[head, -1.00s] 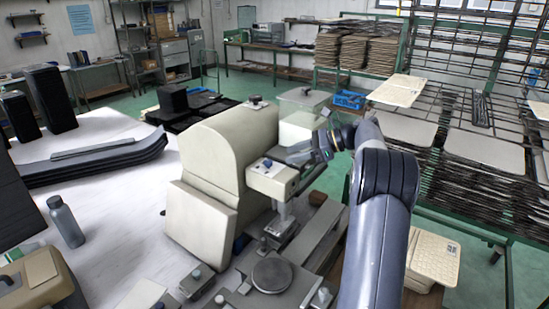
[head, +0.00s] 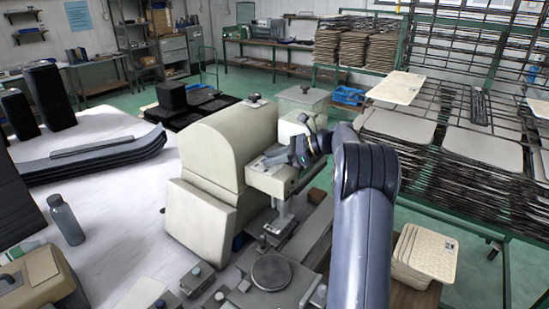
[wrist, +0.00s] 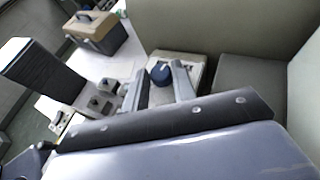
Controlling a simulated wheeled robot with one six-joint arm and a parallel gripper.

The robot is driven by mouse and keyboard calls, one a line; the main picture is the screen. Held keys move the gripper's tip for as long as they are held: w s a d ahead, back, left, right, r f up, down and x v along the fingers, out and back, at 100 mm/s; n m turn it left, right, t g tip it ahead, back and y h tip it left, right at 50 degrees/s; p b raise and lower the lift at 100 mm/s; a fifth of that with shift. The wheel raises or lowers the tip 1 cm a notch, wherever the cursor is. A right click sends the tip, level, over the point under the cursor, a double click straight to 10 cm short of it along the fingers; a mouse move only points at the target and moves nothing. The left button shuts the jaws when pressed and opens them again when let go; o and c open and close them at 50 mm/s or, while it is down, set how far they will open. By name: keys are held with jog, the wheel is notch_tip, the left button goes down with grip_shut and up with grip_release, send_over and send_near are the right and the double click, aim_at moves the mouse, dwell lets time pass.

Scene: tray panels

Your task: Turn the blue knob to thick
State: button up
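The blue knob (wrist: 160,73) shows in the wrist view as a round dark-blue cap. It sits on the pale top face of the machine's front box (head: 270,180). My gripper (head: 279,157) is over that box in the head view and hides the knob there. In the wrist view, my gripper's two grey fingers (wrist: 159,80) are apart, one on each side of the knob, with a gap visible on both sides. I cannot tell how deep the fingertips reach around it. No thick or thin marking is readable.
The cream machine housing (head: 215,145) rises close to the left of my gripper. A round metal plate (head: 271,271) and small fittings lie in front. A wire rack (head: 440,150) with stacked panels stands to the right. A grey bottle (head: 66,220) stands on the white table.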

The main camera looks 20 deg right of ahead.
grip_shut()
jog(key=c, duration=0.5)
grip_release()
jog(key=shift+s+a+m+t+h+b, duration=0.1)
jog(key=shift+s+m+t+h+b, duration=0.1)
jog(key=shift+m+t+h, duration=0.45)
jog(key=shift+s+a+m+t+h+b, duration=0.15)
jog(key=shift+m+t+h, duration=0.2)
jog(key=shift+m+t, duration=0.5)
jog(key=shift+w, duration=0.15)
jog(key=shift+d, duration=0.1)
grip_shut()
jog(key=o, duration=1)
grip_release()
jog(key=shift+d, duration=0.1)
